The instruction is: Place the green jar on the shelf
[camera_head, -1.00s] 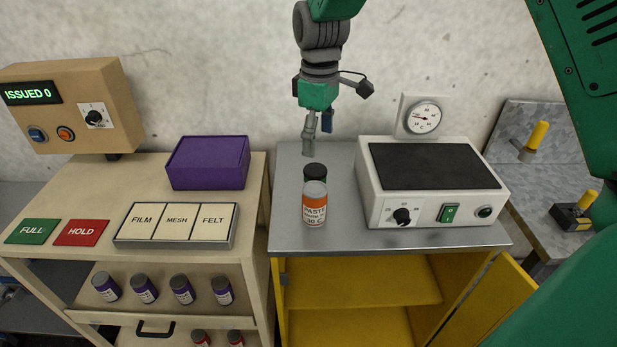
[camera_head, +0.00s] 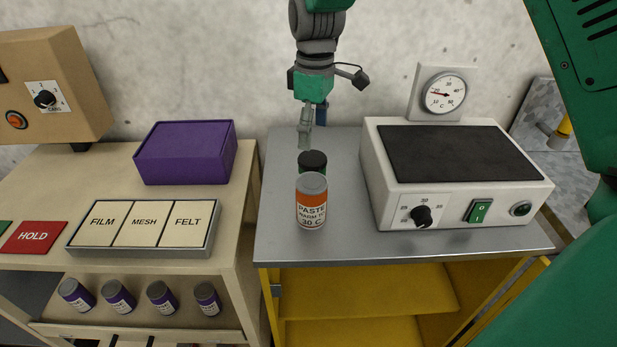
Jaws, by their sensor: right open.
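The green jar (camera_head: 312,161) with a black lid stands on the grey metal top of the yellow cabinet. Its body is mostly hidden behind an orange paste jar (camera_head: 312,203) with a grey lid. My right gripper (camera_head: 308,140) is open and points down just above and behind the green jar's lid, with nothing visible between its fingers. I cannot tell whether it touches the lid. Yellow shelf boards (camera_head: 375,289) show inside the open cabinet below. My left gripper is not in view.
A white heater with a black plate (camera_head: 455,153) stands right of the jars, with a dial gauge (camera_head: 445,94) behind it. To the left, a beige cart carries a purple box (camera_head: 185,152), a FILM/MESH/FELT tray (camera_head: 75,241) and several purple jars (camera_head: 162,297) below.

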